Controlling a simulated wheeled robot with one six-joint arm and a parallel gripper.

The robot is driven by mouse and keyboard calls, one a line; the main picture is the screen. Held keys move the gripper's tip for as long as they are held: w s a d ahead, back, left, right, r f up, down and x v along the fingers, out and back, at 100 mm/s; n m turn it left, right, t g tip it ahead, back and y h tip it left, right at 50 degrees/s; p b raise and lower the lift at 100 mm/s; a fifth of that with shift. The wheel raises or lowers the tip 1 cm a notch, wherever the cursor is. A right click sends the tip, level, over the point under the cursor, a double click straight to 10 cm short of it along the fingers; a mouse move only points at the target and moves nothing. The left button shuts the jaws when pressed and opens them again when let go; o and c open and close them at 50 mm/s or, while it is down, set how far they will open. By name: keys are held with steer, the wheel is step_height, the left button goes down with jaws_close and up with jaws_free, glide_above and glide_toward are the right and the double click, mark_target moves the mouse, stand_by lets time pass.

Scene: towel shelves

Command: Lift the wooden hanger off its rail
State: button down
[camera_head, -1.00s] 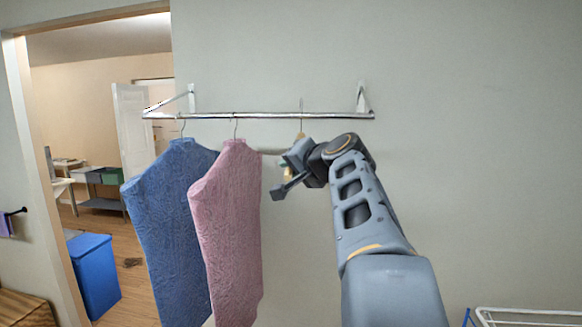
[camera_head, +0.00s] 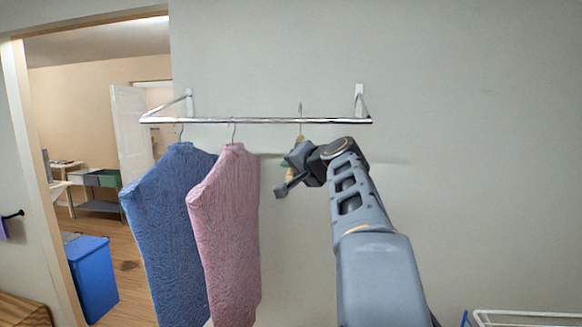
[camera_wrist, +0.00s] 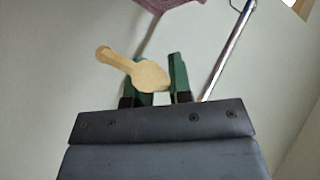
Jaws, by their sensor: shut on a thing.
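The wooden hanger shows in the wrist view (camera_wrist: 118,62) as a tan bar lying across my gripper (camera_wrist: 161,72), whose green fingers are shut on it. In the head view only a little of the hanger's wood and its thin hook (camera_head: 300,108) show, as my gripper (camera_head: 285,184) and wrist cover most of it. The hook's top stands above the chrome rail (camera_head: 260,121); whether it touches the rail I cannot tell. The rail also shows in the wrist view (camera_wrist: 228,52), to the right of the fingers.
A pink garment (camera_head: 228,220) and a blue garment (camera_head: 168,220) hang from the rail to the left of my gripper. The wall (camera_head: 480,150) on the right is bare. A white rack (camera_head: 520,318) stands at the lower right. A blue bin (camera_head: 92,280) stands by the doorway.

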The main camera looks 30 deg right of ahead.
steer(key=shift+w+d, duration=0.1)
steer(key=shift+f, duration=0.2)
stand_by(0.4)
step_height(320, 180, down, 9)
steer(key=b, duration=0.9)
steer(key=shift+r, duration=0.15)
stand_by(0.3)
stand_by(0.4)
steer(key=s+a+b, duration=0.5)
steer(key=s+a, duration=0.4)
steer(key=s, duration=0.1)
steer(key=shift+a, duration=0.35)
stand_by(1.5)
stand_by(0.5)
